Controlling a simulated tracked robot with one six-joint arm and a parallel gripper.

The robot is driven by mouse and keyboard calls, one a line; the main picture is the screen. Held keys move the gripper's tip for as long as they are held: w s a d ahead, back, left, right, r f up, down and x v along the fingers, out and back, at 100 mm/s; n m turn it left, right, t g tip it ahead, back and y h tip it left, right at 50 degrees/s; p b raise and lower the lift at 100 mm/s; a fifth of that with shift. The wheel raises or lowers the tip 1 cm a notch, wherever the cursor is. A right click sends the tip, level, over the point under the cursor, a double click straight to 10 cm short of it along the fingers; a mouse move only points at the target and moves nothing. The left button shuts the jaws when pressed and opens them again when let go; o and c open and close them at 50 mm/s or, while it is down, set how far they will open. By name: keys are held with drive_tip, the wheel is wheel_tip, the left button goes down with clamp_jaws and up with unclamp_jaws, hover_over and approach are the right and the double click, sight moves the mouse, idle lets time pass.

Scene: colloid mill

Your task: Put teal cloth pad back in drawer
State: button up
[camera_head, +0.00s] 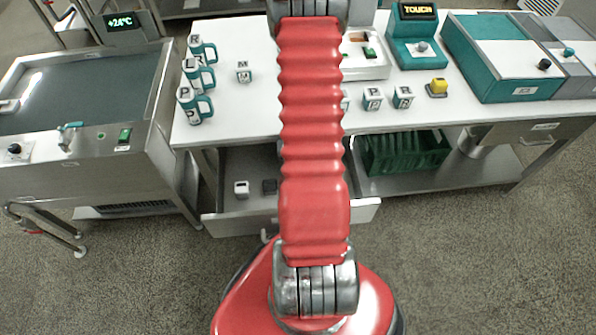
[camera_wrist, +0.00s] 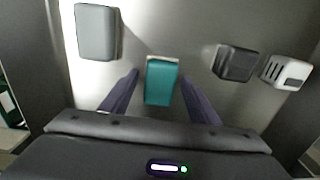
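The teal cloth pad (camera_wrist: 161,82) shows in the wrist view on the grey metal floor of the open drawer (camera_head: 232,222). My gripper (camera_wrist: 160,84) is open, with one dark finger on each side of the pad and a small gap visible on both sides. The pad's near end lies close to the gripper body. In the head view my red arm hides the gripper and the pad.
The drawer also holds a grey block (camera_wrist: 97,32), a dark block (camera_wrist: 236,63) and a white block (camera_wrist: 286,72). Mugs (camera_head: 194,104) and lettered cubes (camera_head: 372,98) stand on the white table (camera_head: 235,120) above. A green crate (camera_head: 405,152) sits on the lower shelf.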

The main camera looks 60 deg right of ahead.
drive_tip(key=shift+r, duration=0.1)
wheel_tip(320, 180, up, 12)
idle(1.0)
idle(0.7)
drive_tip(key=w+a+r+n+t+h, duration=0.15)
drive_tip(key=w+a+r, duration=0.25)
drive_tip(key=a+r, duration=0.45)
drive_tip(key=w+a+r+n+t, duration=0.1)
drive_tip(key=w+a+r+n, duration=0.25)
drive_tip(key=a+r, duration=0.45)
drive_tip(key=s+a+r+n+t, duration=0.1)
drive_tip(key=s+a+r+n, duration=0.1)
drive_tip(key=a+r, duration=0.4)
drive_tip(key=s+a+r+n+t+y, duration=0.1)
drive_tip(key=s+a+r+n+t, duration=0.1)
drive_tip(key=a+r, duration=0.4)
drive_tip(key=s+a, duration=0.1)
drive_tip(key=a, duration=0.3)
drive_tip(key=shift+s+a+r+n, duration=0.15)
drive_tip(key=shift+a+r+n, duration=0.1)
drive_tip(key=shift+a+n, duration=0.15)
